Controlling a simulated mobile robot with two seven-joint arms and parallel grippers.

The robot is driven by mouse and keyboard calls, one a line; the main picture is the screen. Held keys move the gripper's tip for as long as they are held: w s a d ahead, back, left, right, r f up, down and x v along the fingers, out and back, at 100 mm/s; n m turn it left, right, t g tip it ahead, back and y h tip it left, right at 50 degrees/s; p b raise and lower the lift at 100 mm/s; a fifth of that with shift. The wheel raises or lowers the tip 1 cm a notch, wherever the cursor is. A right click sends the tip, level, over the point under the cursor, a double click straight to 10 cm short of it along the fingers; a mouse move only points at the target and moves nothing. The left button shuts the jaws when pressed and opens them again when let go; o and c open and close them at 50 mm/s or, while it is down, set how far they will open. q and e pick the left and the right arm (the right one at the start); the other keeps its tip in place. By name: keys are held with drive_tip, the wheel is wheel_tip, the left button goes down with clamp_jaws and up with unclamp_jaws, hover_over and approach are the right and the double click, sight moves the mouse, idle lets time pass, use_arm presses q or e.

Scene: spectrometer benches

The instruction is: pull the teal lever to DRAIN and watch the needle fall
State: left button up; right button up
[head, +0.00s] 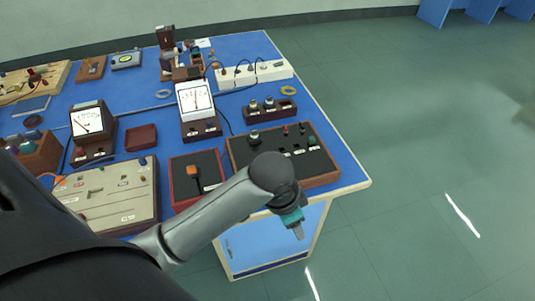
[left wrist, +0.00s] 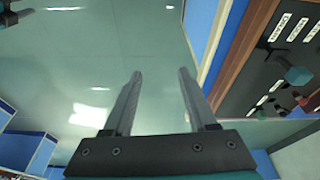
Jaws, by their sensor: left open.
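A teal knob or lever (head: 311,140) stands near the right end of a wooden-framed black panel (head: 262,173). A white dial meter (head: 195,100) with a thin needle stands behind the panel; a second dial meter (head: 87,121) stands farther left. My left gripper (head: 298,231) hangs past the table's front edge, apart from the panel. Its fingers (left wrist: 160,80) are open and empty in the wrist view. A dark and teal part at that view's top left corner may be my right gripper.
An orange-knobbed lever (head: 192,172) stands in a red-edged box left of the panel. A beige console (head: 115,192) is farther left, partly behind my arm. A knobbed wooden block (head: 270,111) is behind the panel. The floor (head: 440,150) right of the table is clear.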

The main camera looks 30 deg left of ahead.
use_arm(q)
drive_tip(key=w+a+r+m+g+y, duration=0.1)
drive_tip(key=w+a+r+g+y, duration=0.1)
drive_tip(key=w+a+r, duration=1.2)
drive_tip(key=f, duration=0.4)
drive_tip(key=f+b, duration=0.1)
drive_tip(key=f, duration=0.4)
drive_tip(key=s+a+f+b, duration=0.1)
drive_tip(key=f, duration=0.4)
drive_tip(key=shift+f, duration=0.15)
clamp_jaws()
